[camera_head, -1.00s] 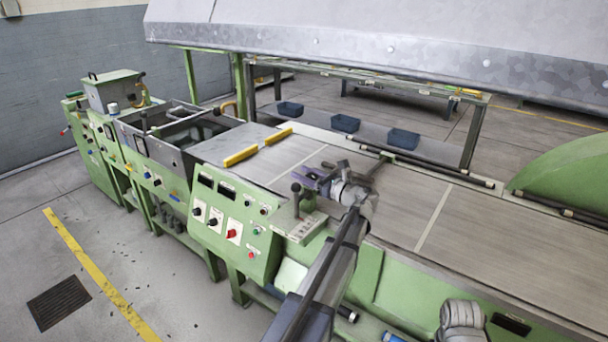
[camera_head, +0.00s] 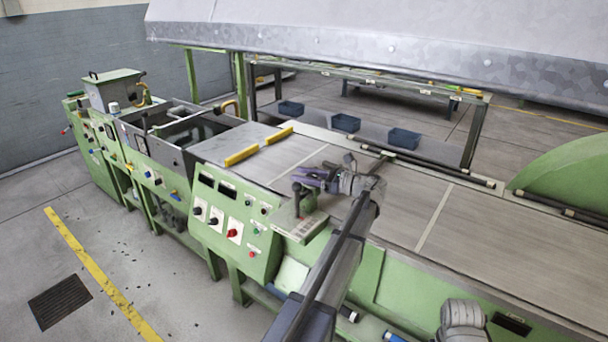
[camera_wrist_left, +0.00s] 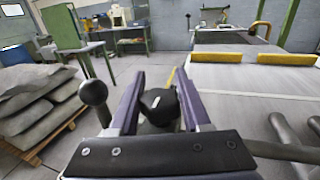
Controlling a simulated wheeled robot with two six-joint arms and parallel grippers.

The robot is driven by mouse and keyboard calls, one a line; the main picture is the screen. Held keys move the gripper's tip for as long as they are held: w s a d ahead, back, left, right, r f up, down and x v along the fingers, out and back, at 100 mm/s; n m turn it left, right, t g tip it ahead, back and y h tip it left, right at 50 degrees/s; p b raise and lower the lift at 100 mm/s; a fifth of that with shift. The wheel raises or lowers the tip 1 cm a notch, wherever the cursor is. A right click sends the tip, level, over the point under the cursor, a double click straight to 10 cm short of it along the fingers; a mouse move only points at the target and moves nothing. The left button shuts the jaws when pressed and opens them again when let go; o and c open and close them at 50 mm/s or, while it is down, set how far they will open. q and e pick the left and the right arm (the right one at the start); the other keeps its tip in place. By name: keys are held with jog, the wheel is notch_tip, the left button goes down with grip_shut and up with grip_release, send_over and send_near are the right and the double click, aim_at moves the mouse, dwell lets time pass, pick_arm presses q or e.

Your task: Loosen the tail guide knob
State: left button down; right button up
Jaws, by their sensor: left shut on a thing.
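My left gripper (camera_head: 306,177) reaches over the near edge of the machine's long bed, its purple fingers pointing left. The left wrist view shows a black knob (camera_wrist_left: 160,106) between the two purple fingers of this gripper (camera_wrist_left: 160,85). The fingers are shut on it. In the head view the knob is hidden or too small to tell from the fingers. A lever with a dark ball end (camera_wrist_left: 93,92) stands just outside the left finger in the left wrist view.
Two yellow bars (camera_head: 240,155) lie on the bed left of the gripper. A green control panel (camera_head: 232,220) slopes below on the near side. Dark rods (camera_head: 430,163) run along the far edge. A large metal hood (camera_head: 400,40) hangs above the back.

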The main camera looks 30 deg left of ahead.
pick_arm(q)
jog(key=shift+n+g, duration=0.3)
jog(key=shift+g, duration=0.1)
jog(key=shift+c, duration=1.8)
grip_release()
jog(key=v, duration=0.7)
jog(key=shift+d, duration=0.4)
